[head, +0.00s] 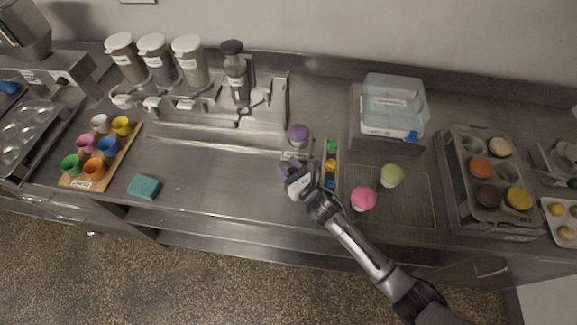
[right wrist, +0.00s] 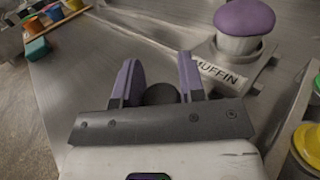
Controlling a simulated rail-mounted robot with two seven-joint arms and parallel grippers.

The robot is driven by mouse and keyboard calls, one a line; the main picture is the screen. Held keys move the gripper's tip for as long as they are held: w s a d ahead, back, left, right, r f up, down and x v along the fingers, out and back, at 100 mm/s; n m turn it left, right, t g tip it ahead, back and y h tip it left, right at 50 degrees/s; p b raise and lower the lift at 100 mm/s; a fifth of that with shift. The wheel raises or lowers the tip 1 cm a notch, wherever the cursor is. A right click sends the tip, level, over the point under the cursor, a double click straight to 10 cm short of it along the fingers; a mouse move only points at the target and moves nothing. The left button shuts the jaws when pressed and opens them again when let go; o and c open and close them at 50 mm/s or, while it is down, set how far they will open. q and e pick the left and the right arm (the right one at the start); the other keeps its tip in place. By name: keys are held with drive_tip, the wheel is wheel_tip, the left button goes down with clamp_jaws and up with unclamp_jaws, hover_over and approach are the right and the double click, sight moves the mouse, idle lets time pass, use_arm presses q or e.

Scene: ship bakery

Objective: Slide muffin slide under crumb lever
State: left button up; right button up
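The muffin slide (right wrist: 220,74) is a grey metal piece with a white "MUFFIN" label, and a purple-topped muffin in a pale cup (right wrist: 238,35) stands on it. In the head view this muffin (head: 298,134) is just right of the dispenser station. My right gripper (head: 288,168) is at the slide's front end. In the right wrist view its purple fingers (right wrist: 158,75) stand apart, with a dark round knob (right wrist: 160,94) between them; firm contact is not clear. Several levers show along the dispenser station (head: 278,108), but I cannot read which is the crumb lever. My left gripper is out of view.
Three lidded canisters (head: 156,60) and a dark-topped grinder (head: 237,75) stand on the station. A strip of coloured buttons (head: 331,165) is close right of my gripper. Pink (head: 363,199) and green (head: 391,176) muffins stand on a rack. Bare counter lies left of the gripper.

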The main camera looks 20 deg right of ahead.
clamp_jaws()
